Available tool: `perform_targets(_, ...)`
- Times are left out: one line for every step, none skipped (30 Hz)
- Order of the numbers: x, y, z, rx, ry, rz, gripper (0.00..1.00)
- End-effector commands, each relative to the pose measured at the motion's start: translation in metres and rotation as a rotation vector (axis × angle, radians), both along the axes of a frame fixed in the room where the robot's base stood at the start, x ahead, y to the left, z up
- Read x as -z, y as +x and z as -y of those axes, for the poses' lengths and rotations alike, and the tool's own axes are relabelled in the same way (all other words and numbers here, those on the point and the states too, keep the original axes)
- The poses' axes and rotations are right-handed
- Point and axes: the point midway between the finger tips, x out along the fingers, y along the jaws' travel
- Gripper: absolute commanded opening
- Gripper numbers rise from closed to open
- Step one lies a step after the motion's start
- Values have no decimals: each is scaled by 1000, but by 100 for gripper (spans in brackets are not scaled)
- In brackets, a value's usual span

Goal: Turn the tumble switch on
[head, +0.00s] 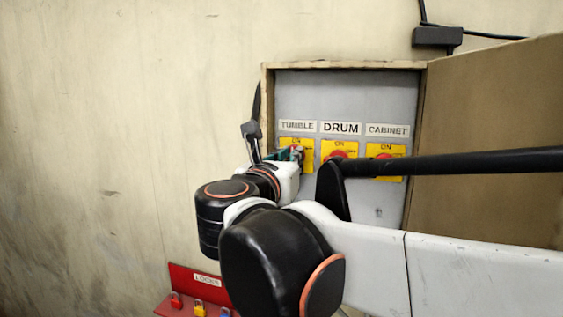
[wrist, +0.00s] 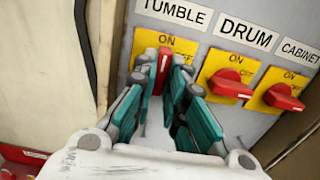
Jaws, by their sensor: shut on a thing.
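The tumble switch (wrist: 164,68) is a red rotary knob on a yellow plate (wrist: 146,42) under the TUMBLE label, at the left of the panel. In the wrist view its handle points upright toward the ON mark. My gripper (wrist: 164,80) has its teal fingers on both sides of this knob and is shut on it. In the head view my gripper (head: 296,155) is at the tumble plate (head: 304,143), and my arm hides most of the knob.
The drum switch (wrist: 230,84) and cabinet switch (wrist: 284,98) sit to the right, their red handles turned sideways. The grey panel (head: 345,95) is in a box with an open door (head: 495,130) at right. A red lock rack (head: 185,283) is below.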

Motion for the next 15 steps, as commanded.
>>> perform_targets(1,0,0,0,-1,-1,0)
perform_targets(1,0,0,0,-1,-1,0)
perform_targets(1,0,0,0,-1,-1,0)
perform_targets(1,0,0,0,0,-1,0)
perform_targets(1,0,0,0,0,-1,0)
perform_targets(1,0,0,0,0,-1,0)
perform_targets(1,0,0,0,0,-1,0)
perform_targets(1,0,0,0,0,-1,18)
perform_targets(1,0,0,0,0,-1,27)
perform_targets(0,0,0,0,0,-1,32)
perform_targets(0,0,0,0,0,-1,32)
perform_targets(0,0,0,0,0,-1,32)
perform_targets(0,0,0,0,0,-1,32)
perform_targets(0,0,0,0,0,0,32)
perform_targets(0,0,0,0,0,0,32)
